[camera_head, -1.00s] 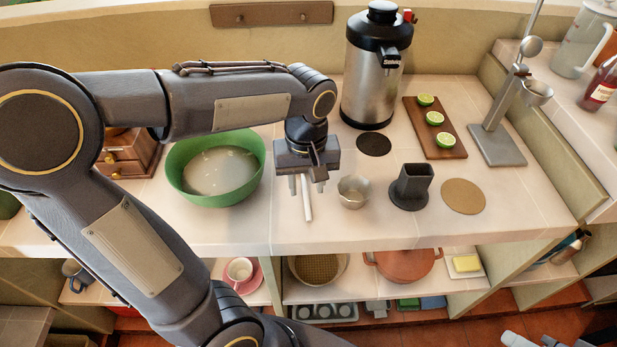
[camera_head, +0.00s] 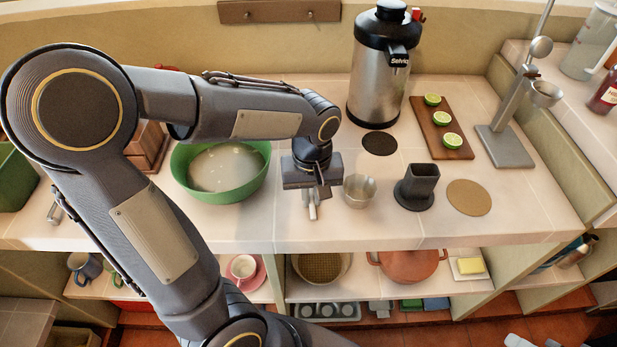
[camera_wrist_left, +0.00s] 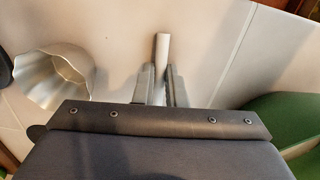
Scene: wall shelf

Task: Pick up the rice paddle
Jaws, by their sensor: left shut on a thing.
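The rice paddle shows only as a short pale, rod-like end (camera_wrist_left: 162,46) between my left gripper's fingers in the left wrist view. In the head view its pale tip (camera_head: 312,213) shows just below the fingers. My left gripper (camera_head: 310,197) points down over the counter, between the green bowl and the small metal cup. Its fingers (camera_wrist_left: 160,82) are shut on the paddle. The rest of the paddle is hidden by the gripper. I cannot tell whether it touches the counter. My right gripper is not in view.
A green bowl (camera_head: 257,187) with cloudy contents stands left of the gripper. A metal cup (camera_head: 359,192) stands close on its right, then a dark funnel-like holder (camera_head: 417,188). A steel dispenser (camera_head: 378,90) stands behind. The counter's front strip (camera_head: 390,232) is clear.

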